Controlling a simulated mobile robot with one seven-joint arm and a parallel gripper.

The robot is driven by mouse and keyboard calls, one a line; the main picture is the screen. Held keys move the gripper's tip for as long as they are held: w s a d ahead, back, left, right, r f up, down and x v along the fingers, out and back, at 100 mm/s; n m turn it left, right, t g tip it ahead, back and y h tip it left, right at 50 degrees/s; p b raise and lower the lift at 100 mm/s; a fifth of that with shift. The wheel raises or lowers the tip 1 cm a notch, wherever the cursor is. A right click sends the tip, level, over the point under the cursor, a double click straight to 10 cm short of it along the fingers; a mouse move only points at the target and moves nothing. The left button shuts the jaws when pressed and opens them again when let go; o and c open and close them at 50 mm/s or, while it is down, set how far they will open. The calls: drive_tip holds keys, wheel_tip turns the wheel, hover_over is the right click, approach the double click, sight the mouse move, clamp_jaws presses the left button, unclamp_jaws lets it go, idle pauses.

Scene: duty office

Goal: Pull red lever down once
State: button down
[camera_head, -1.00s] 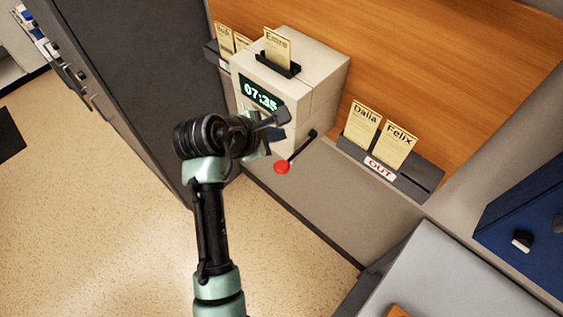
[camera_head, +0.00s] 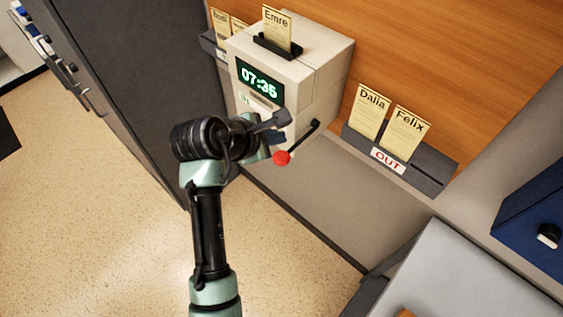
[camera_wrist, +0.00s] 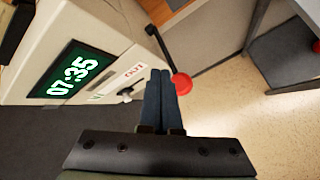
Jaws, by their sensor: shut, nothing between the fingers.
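The red lever knob (camera_head: 282,158) sits at the end of a dark rod (camera_head: 302,141) on the right side of the beige time clock (camera_head: 300,84). In the wrist view the red knob (camera_wrist: 182,83) is just right of the fingertips, and the rod (camera_wrist: 160,48) runs up and left from it. My gripper (camera_head: 281,127) is in front of the clock's lower front, close to the knob. In the wrist view my gripper (camera_wrist: 160,75) has its two dark blue fingers together with nothing between them. I cannot tell whether they touch the knob.
The clock's display (camera_head: 259,82) reads 07:35, and a card marked Emre (camera_head: 277,28) stands on top. An OUT rack (camera_head: 430,172) with two cards is to the right. A dark cabinet (camera_head: 130,75) is left. A grey surface (camera_head: 455,275) and blue box (camera_head: 535,230) are lower right.

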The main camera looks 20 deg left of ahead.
sight(277, 159)
drive_tip(key=shift+f+b, duration=0.35)
drive_tip(key=shift+f, duration=1.3)
drive_tip(key=shift+f, duration=0.1)
idle(0.7)
drive_tip(key=shift+f, duration=0.3)
drive_tip(key=shift+f+b, duration=0.35)
drive_tip(key=shift+f, duration=1.5)
idle(1.5)
idle(0.5)
drive_tip(key=shift+r+p, duration=2.3)
drive_tip(key=shift+p, duration=0.3)
